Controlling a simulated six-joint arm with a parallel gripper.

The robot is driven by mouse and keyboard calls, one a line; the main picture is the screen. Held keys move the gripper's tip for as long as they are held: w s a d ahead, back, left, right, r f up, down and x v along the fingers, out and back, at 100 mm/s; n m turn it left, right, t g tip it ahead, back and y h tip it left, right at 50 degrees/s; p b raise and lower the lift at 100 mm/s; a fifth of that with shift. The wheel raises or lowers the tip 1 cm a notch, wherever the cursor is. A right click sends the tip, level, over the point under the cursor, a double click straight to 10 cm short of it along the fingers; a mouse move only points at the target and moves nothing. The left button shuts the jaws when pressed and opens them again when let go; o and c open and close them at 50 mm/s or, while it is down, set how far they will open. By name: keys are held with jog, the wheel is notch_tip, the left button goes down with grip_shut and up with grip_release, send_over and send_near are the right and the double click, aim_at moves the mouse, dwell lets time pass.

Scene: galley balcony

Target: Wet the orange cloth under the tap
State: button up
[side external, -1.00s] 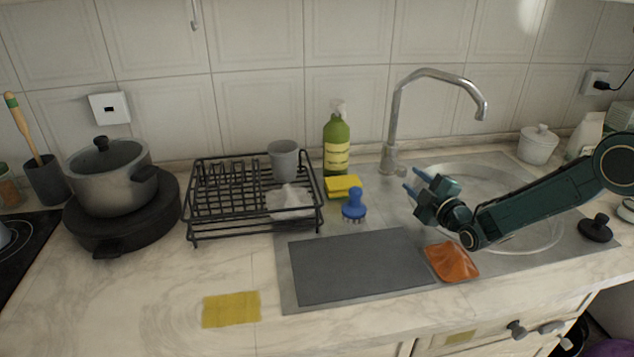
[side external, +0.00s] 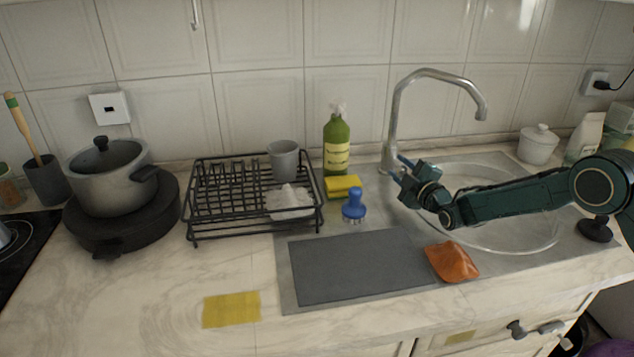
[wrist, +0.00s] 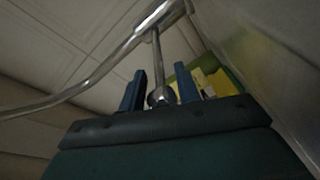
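The orange cloth (side external: 452,262) lies crumpled on the sink's front rim, beside the grey mat. The metal tap (side external: 396,115) stands behind the sink bowl (side external: 520,240), its spout curving right over the bowl. No water stream shows. My gripper (side external: 396,170) is at the tap's base, away from the cloth. In the wrist view my gripper (wrist: 160,90) has its two blue fingers apart, with the tap's thin rod and round metal knob (wrist: 160,97) appearing between them. I cannot tell whether either finger touches it. The cloth is not in the wrist view.
A yellow sponge (side external: 342,187), a blue brush (side external: 354,206) and a green bottle (side external: 337,145) stand left of the tap. A black dish rack (side external: 250,220) is further left. The grey mat (side external: 350,265) is bare. A black plug (side external: 596,229) lies at the right.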

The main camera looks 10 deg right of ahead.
jog(key=shift+w, duration=0.4)
grip_shut()
